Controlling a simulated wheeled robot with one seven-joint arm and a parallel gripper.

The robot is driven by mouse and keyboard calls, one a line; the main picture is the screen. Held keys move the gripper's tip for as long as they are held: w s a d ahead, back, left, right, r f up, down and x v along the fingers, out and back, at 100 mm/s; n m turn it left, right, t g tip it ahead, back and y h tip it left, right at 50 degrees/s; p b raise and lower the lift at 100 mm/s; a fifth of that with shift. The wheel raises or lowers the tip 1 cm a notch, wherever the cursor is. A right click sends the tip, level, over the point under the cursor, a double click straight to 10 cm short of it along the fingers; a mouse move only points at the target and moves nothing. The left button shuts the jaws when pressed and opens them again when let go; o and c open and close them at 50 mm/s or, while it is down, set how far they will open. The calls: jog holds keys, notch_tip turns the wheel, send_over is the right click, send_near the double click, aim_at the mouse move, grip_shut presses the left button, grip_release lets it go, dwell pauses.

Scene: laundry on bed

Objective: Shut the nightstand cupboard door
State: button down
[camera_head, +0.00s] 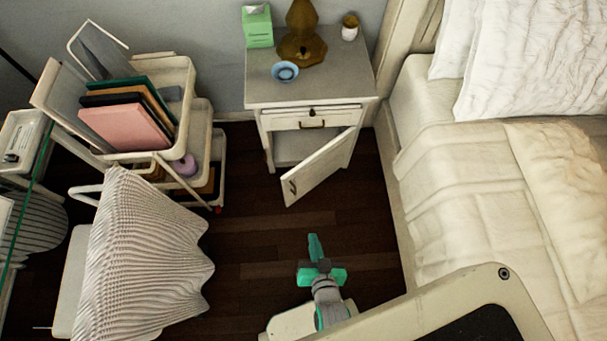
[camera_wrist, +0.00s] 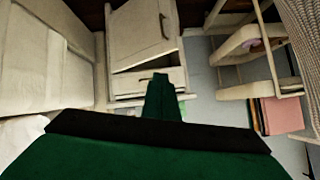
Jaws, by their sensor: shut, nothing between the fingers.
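The nightstand (camera_head: 352,85) stands against the wall, left of the bed, with a closed drawer (camera_head: 312,118) above its cupboard. The cupboard door (camera_head: 318,168) is hinged on the right and hangs partly open, swung out toward me. Its dark handle (camera_head: 293,186) is near the free left edge. My gripper (camera_head: 314,246) is shut and empty, in front of the door and apart from it in the head view. The wrist view looks upside down: the door (camera_wrist: 142,33) with its handle is at the top, and my gripper's fingers (camera_wrist: 160,95) point toward the nightstand.
The bed (camera_head: 440,190) borders the right side. A white cart (camera_head: 200,125) with books stands at left, near a chair draped with a striped cloth (camera_head: 145,255). A green box, brown vase, blue bowl and cup sit on the nightstand. Dark floor (camera_head: 250,225) before it is clear.

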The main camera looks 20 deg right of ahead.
jog(key=w+d+f+m+g+y, duration=0.1)
jog(key=w+d+f+m+g, duration=0.1)
jog(key=w+d+f+m, duration=0.5)
jog(key=m+y, duration=0.2)
jog(key=y, duration=0.2)
send_near(298, 171)
notch_tip(298, 171, down, 4)
jog(key=w, duration=0.2)
jog(key=shift+w+a, duration=0.65)
jog(key=shift+w, duration=0.3)
